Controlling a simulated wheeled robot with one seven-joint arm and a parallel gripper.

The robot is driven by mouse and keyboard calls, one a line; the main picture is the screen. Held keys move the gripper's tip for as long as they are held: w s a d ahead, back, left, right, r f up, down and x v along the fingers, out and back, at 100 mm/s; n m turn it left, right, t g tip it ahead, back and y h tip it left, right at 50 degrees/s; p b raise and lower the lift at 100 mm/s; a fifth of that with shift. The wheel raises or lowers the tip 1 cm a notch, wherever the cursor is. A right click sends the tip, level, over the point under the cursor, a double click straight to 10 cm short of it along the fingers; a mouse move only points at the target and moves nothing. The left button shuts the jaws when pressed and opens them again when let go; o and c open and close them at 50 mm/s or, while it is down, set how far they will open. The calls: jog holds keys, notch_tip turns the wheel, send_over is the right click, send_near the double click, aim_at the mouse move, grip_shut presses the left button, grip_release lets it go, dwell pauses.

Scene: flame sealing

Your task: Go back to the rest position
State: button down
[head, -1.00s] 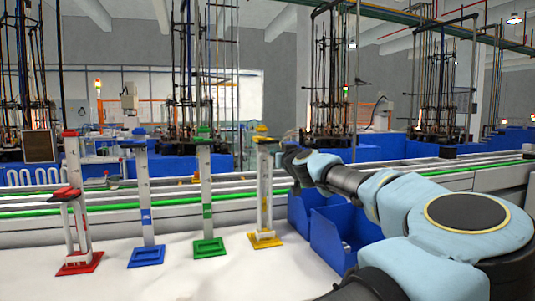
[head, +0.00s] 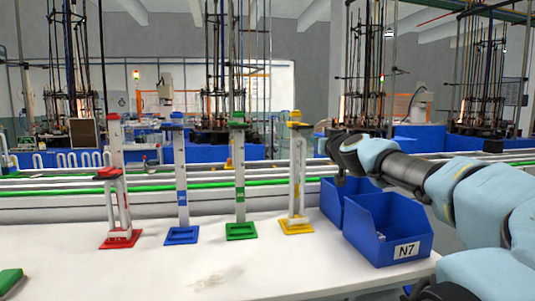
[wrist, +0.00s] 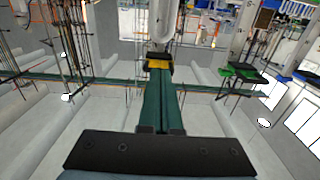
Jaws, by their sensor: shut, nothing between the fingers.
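My gripper (wrist: 160,84) is shut and empty. In the wrist view its long green-tinted fingers lie together, in line with the yellow stand's cap (wrist: 158,65); I cannot tell the gap between them. In the head view the dark end of my arm (head: 345,153) is raised, right of the top of the yellow stand (head: 297,180). The stand is upright on the white table. My arm reaches in from the right edge.
The red (head: 121,238), blue (head: 182,190) and green stands (head: 240,190) stand left of the yellow one. A blue bin marked N7 (head: 372,243) sits below my arm, with another behind it. A green object (head: 10,280) lies at lower left. The front table is mostly clear.

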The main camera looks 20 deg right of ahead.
jog(key=shift+a, duration=0.1)
